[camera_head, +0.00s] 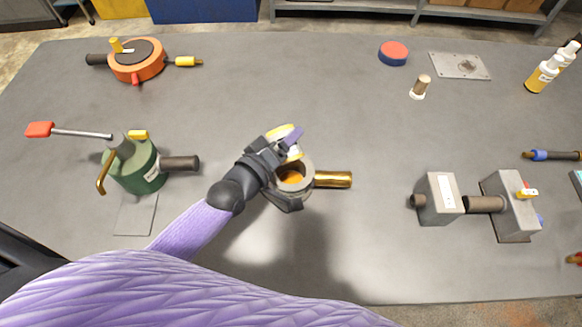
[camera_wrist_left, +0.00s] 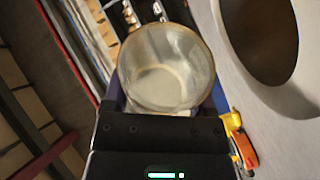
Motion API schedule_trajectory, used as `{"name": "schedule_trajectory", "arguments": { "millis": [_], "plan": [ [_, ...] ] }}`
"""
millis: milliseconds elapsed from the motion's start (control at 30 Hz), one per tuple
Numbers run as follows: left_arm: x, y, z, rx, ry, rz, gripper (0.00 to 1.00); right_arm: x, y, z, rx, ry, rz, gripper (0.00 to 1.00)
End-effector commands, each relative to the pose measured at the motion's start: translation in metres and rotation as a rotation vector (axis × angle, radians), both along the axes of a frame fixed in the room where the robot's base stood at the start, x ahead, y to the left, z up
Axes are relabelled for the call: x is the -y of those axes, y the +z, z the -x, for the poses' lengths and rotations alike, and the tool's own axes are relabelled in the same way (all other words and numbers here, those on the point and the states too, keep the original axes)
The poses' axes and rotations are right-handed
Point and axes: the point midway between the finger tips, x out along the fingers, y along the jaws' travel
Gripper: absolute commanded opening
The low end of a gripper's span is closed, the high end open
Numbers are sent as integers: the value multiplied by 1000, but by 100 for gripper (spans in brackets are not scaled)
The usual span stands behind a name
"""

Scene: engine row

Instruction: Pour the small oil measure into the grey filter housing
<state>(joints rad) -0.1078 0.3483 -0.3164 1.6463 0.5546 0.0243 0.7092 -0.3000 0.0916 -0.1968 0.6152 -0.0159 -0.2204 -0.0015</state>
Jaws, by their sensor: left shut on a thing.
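My left gripper (camera_head: 280,148) is shut on the small oil measure (camera_head: 284,132), a small clear cup with a yellowish look. It holds the measure above the far rim of the grey filter housing (camera_head: 292,200). Amber oil shows inside the housing's open top, and a brass-coloured pipe sticks out to its right. In the left wrist view the measure (camera_wrist_left: 165,75) appears round and see-through, with a pale bottom and no clear amber fill. A pale grey body with a dark round opening (camera_wrist_left: 262,35) is close beside it there. My right gripper is not in view.
A green oil can (camera_head: 140,175) stands left, and an orange round device (camera_head: 137,65) lies at the back left. A grey block assembly (camera_head: 440,198) stands right. Bottles (camera_head: 545,72) are at the far right. The table between the housing and the back edge is clear.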

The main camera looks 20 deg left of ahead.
Motion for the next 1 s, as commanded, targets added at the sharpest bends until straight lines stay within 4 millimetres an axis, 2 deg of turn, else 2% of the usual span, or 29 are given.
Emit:
{"name": "schedule_trajectory", "arguments": {
  "millis": [1000],
  "plan": [
    [3, 2, 3, 77, 0, -67, 11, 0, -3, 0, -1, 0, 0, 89]
  ]
}}
